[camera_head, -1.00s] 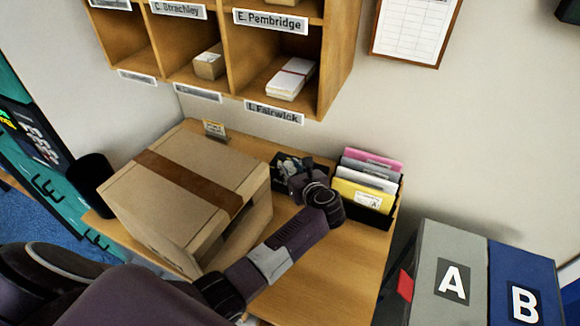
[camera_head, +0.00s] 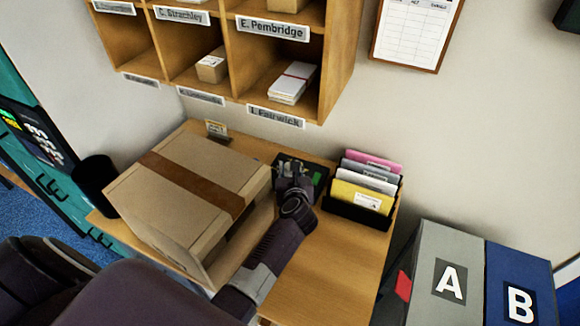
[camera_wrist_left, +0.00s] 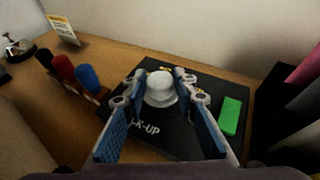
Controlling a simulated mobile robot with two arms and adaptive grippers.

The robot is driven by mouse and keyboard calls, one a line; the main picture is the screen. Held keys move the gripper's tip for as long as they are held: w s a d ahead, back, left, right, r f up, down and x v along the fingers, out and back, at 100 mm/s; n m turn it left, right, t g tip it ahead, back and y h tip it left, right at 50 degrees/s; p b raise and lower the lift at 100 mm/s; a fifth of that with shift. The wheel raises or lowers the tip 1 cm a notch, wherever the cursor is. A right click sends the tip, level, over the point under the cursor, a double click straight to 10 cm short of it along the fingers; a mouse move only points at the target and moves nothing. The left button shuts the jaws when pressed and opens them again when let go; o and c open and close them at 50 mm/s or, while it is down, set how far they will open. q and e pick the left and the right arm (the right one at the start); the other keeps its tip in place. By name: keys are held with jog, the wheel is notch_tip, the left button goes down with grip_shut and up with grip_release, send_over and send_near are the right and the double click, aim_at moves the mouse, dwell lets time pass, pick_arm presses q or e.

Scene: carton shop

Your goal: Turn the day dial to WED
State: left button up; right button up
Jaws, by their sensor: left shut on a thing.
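The day dial is a black panel (camera_wrist_left: 190,140) with a round white knob (camera_wrist_left: 161,88) in the left wrist view. Small yellow marks around the knob are partly covered by my fingers and too small to read, so I cannot tell which day it points to. Part of a white word, "K-UP", shows on the panel. A green block (camera_wrist_left: 230,115) is at its right. My left gripper (camera_wrist_left: 160,82) has its fingers on either side of the knob, shut on it. In the head view, the gripper (camera_head: 292,168) covers much of the panel (camera_head: 318,174). My right gripper is not in view.
A large carton (camera_head: 185,195) stands close left of my left arm. A black file holder (camera_head: 360,212) with folders is right of the panel. Stamps (camera_wrist_left: 75,75) and a bell (camera_wrist_left: 18,48) are left in the wrist view. Pigeonholes (camera_head: 210,90) hang above. The desk's front right is clear.

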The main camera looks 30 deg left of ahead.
pick_arm(q)
jog(key=shift+d+f, duration=0.1)
jog(key=o, duration=1.2)
jog(key=shift+c, duration=0.2)
jog(key=shift+s, duration=0.1)
jog(key=shift+v, duration=3.7)
